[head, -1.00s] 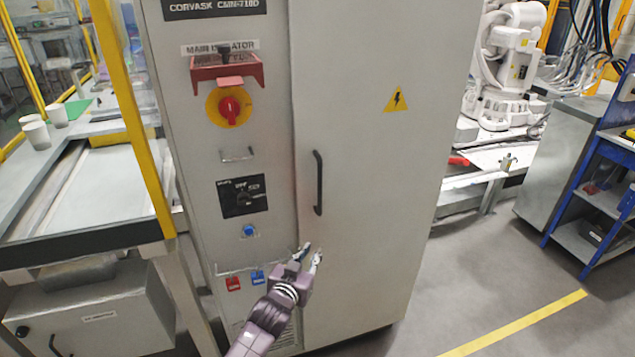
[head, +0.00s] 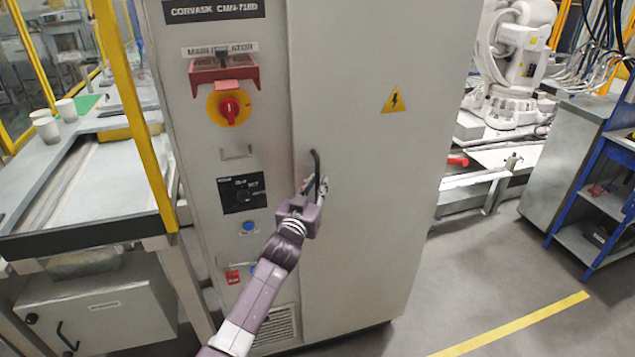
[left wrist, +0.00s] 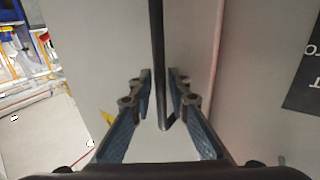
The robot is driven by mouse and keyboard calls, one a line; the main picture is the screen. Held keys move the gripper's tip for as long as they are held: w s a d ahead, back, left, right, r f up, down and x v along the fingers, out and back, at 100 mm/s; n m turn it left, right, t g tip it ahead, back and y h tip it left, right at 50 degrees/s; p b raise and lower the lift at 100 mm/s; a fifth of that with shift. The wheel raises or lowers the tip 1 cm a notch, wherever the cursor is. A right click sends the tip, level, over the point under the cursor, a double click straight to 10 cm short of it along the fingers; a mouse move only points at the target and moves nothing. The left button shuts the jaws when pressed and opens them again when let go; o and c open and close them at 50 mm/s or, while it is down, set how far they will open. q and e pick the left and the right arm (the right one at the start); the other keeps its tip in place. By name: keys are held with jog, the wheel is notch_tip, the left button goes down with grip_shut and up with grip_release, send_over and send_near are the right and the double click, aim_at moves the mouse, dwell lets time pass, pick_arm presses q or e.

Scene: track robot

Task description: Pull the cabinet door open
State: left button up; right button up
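The tall grey cabinet (head: 200,150) stands in the middle of the head view. Its door (head: 385,200) is the right-hand panel with a yellow warning triangle, and it looks shut. The black vertical handle (head: 317,164) is near the door's left edge. My left gripper (head: 313,186) is at the handle's lower part and partly covers it. In the left wrist view the handle (left wrist: 158,60) runs between the two fingers of the left gripper (left wrist: 160,80), with a gap on each side. The left gripper is open. My right gripper is not in view.
The cabinet's left panel carries a red rotary switch (head: 229,108) and a dark dial plate (head: 242,193). A yellow post (head: 135,110) and a workbench (head: 80,190) are on the left. A blue-framed shelf (head: 600,190) is at the right. The floor (head: 490,280) right of the cabinet is clear.

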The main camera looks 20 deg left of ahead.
pick_arm(q)
jog(key=shift+w, duration=0.3)
jog(key=shift+c, duration=0.3)
grip_shut()
jog(key=shift+s, duration=0.1)
